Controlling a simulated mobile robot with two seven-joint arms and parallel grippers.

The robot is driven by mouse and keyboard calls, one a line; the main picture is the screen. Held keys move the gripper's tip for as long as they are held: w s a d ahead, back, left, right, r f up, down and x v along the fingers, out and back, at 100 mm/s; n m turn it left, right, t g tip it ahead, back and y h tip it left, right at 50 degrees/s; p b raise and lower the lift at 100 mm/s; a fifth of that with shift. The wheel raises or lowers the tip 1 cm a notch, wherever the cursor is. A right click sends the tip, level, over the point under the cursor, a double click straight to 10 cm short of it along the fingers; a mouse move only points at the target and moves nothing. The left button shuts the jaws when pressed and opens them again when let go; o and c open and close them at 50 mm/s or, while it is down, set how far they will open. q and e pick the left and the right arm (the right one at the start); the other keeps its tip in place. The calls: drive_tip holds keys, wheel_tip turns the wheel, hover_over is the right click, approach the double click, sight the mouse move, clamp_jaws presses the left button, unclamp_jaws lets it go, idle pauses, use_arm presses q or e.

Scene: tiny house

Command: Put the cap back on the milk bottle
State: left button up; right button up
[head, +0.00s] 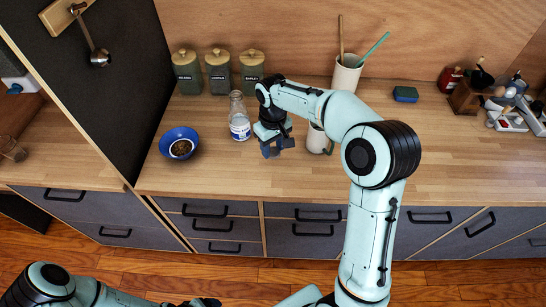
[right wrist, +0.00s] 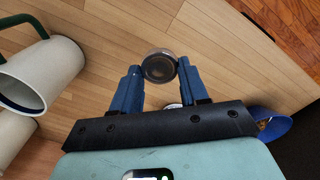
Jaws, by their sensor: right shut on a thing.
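The milk bottle (head: 238,118), clear glass with a white and blue label, stands upright and uncapped on the wooden counter. My right gripper (head: 278,150) is to the right of the bottle and nearer the counter's front edge. In the right wrist view its blue fingers (right wrist: 159,72) are shut on a round, dark-centred metallic cap (right wrist: 159,67). The cap is hidden in the head view.
A blue bowl (head: 180,134) with brown contents stands left of the bottle. A white mug (head: 318,140) is close right of my right gripper. Several canisters (head: 218,72) and a utensil crock (head: 346,74) stand behind. The front counter strip is clear.

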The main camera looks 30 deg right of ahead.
sight(273, 150)
use_arm(q)
drive_tip(key=shift+w+r+p, duration=0.45)
drive_tip(key=shift+w+r, duration=0.3)
drive_tip(key=shift+w, duration=0.15)
use_arm(e)
wheel_tip(273, 150, up, 12)
drive_tip(key=shift+f, duration=0.1)
